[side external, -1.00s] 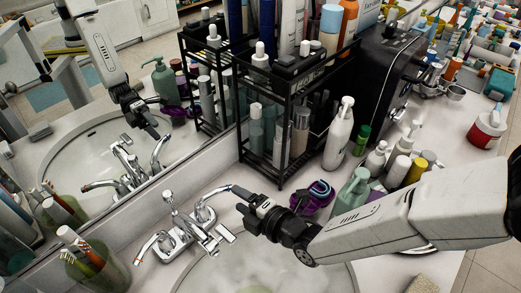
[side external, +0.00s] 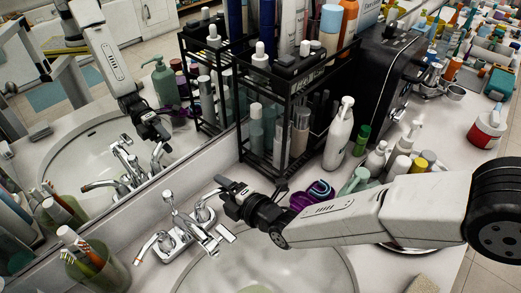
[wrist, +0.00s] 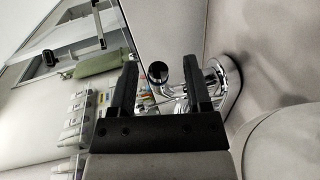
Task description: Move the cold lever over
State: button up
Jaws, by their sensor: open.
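The chrome faucet (side external: 178,238) stands at the back of the sink, with a lever on each side of its spout. The left lever (side external: 147,246) has a reddish mark. The right lever, which I take as the cold lever (side external: 203,213), is partly hidden by my gripper (side external: 217,188). My gripper is open at this lever, above the counter. In the wrist view, chrome faucet parts (wrist: 222,82) show between and beyond the two dark fingers (wrist: 161,88). A dark round end (wrist: 157,72) shows between them. I cannot tell whether either finger touches the lever.
A black wire rack (side external: 282,140) of bottles stands behind my gripper. A purple item (side external: 310,194) and a green pump bottle (side external: 356,181) are close to my arm. A toothbrush cup (side external: 93,262) stands at left. The mirror wall edges the counter; the sink bowl (side external: 270,268) is clear.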

jog(key=shift+x, duration=1.05)
grip_shut()
dwell(1.0)
